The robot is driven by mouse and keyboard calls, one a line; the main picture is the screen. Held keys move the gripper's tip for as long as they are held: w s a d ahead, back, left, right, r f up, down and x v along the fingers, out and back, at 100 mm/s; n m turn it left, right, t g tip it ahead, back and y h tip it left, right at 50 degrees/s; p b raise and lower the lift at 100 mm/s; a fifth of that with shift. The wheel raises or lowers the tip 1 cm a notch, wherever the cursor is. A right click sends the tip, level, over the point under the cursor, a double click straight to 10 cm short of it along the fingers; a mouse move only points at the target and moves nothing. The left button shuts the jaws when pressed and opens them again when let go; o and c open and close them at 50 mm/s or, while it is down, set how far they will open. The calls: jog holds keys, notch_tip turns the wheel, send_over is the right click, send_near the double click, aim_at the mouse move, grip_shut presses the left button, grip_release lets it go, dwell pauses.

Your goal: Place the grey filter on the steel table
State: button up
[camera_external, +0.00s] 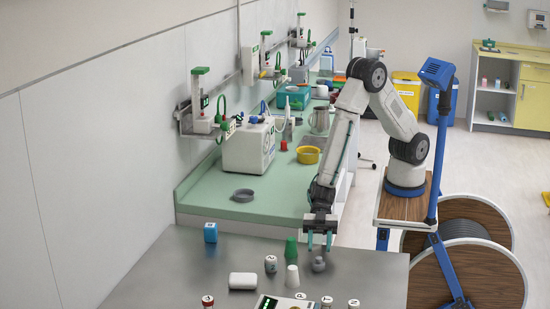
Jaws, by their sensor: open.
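A small grey object (319,265), which looks like the grey filter, stands on the steel table (175,270) near its right part. My gripper (320,242) points down just above it, with its two teal fingertips apart and nothing seen between them. The fingertips appear clear of the filter, though the exact height gap is hard to tell. The filter is fully in view, but too small for detail.
Close left of the filter are a white cup (292,276), a green cup (291,248) and a labelled jar (270,264). A grey dish (243,195) sits on the green counter (275,203) behind.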

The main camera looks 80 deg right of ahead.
jog(key=v, duration=0.9)
jog(key=shift+a, duration=0.1)
jog(key=w+d+r+m+t+h, duration=0.2)
jog(key=w+d+r+m+t, duration=0.15)
jog(key=w+d, duration=0.4)
jog(key=w+d+r+m+t+h, duration=0.2)
jog(key=w+d+r+t, duration=0.3)
jog(key=w, duration=0.3)
jog(key=w+d+r+m+t+h, duration=0.1)
jog(key=d+r+m+h, duration=0.15)
jog(key=d, duration=0.55)
jog(key=w+d+r+m+t+h, duration=0.1)
jog(key=w+d+r+m+h, duration=0.15)
jog(key=d, duration=0.45)
jog(key=s+d+r+m+g+h, duration=0.1)
jog(key=s+d+r+m+h, duration=0.15)
jog(key=s+d, duration=0.45)
jog(key=s+d+r+m+g+h, duration=0.1)
jog(key=s+d+m+h, duration=0.15)
jog(key=d, duration=0.75)
jog(key=s+d+m+g, duration=0.2)
jog(key=s, duration=0.7)
jog(key=s+d+r+m+g, duration=0.1)
jog(key=s+d+m+g, duration=0.1)
jog(key=s, duration=0.7)
jog(key=shift+d+g+y, duration=0.4)
jog(key=shift+d+g, duration=0.25)
jog(key=shift+d, duration=0.05)
